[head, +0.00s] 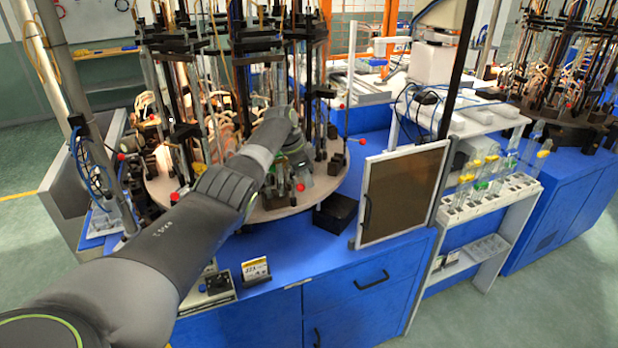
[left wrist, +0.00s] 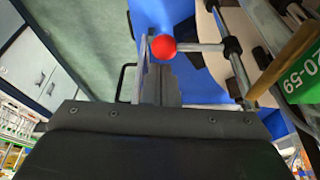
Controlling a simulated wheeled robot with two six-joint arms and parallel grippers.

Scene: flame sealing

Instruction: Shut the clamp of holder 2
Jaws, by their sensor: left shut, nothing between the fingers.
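My left arm reaches in from the left over the round carousel plate (head: 290,210). My left gripper (head: 302,178) is low among its front rods and is shut and empty. In the left wrist view, the shut fingers (left wrist: 158,75) point at a clamp lever with a red ball knob (left wrist: 163,47). The ball is right at the fingertips; I cannot tell whether they touch. The lever runs right to a dark clamp on a metal rod (left wrist: 238,60). A red knob (head: 300,187) also shows beside the gripper in the head view. My right gripper is out of view.
Several more red knobs, such as one at the right (head: 361,142), stick out around the carousel. A black box (head: 335,213) and a framed brown panel (head: 402,193) stand on the blue bench to the right. A green label (left wrist: 302,78) hangs close by in the wrist view.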

